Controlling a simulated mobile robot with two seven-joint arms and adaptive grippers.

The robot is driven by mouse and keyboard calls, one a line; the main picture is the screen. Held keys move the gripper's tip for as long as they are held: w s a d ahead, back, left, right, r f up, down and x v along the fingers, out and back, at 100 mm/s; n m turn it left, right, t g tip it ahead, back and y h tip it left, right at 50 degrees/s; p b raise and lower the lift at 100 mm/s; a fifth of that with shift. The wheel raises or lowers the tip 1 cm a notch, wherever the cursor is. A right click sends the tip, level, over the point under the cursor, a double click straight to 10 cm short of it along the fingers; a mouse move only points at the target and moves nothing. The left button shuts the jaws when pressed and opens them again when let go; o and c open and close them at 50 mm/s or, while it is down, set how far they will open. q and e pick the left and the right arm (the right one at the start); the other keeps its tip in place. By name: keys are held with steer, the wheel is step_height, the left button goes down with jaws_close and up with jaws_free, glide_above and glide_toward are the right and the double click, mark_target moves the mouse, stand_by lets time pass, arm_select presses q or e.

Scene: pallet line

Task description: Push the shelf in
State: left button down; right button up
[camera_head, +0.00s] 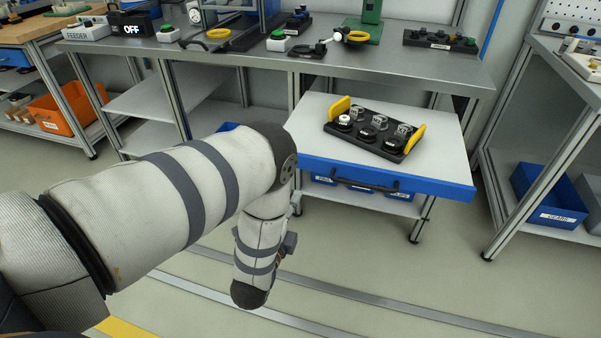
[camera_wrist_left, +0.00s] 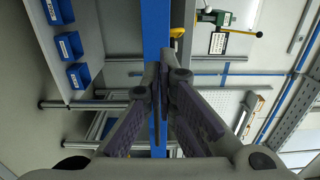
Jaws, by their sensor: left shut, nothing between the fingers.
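The shelf (camera_head: 455,170) is a white board with a blue front edge and a black handle (camera_head: 350,184). It stands pulled out from under the workbench, in the middle right of the head view. My left gripper (camera_head: 289,242) is low in front of the shelf's left end, mostly hidden by my own wrist. In the left wrist view my left gripper (camera_wrist_left: 164,85) is shut and empty, its fingers in front of the shelf's blue edge (camera_wrist_left: 156,22). I cannot tell whether they touch it. My right gripper is not in view.
A black tray (camera_head: 370,145) with yellow handles and several parts stands on the shelf. Above is the workbench (camera_head: 440,65) with tools and buttons. Blue bins (camera_wrist_left: 70,46) sit below the shelf. Another bench (camera_head: 545,65) stands at right. The floor in front is clear.

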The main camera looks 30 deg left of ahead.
arm_select(q)
steer(key=x, duration=1)
steer(key=shift+w+b, duration=0.35)
steer(key=shift+b, duration=0.1)
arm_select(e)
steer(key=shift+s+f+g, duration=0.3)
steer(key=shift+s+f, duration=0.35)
arm_select(q)
steer(key=shift+a, duration=0.1)
steer(key=shift+f, duration=0.1)
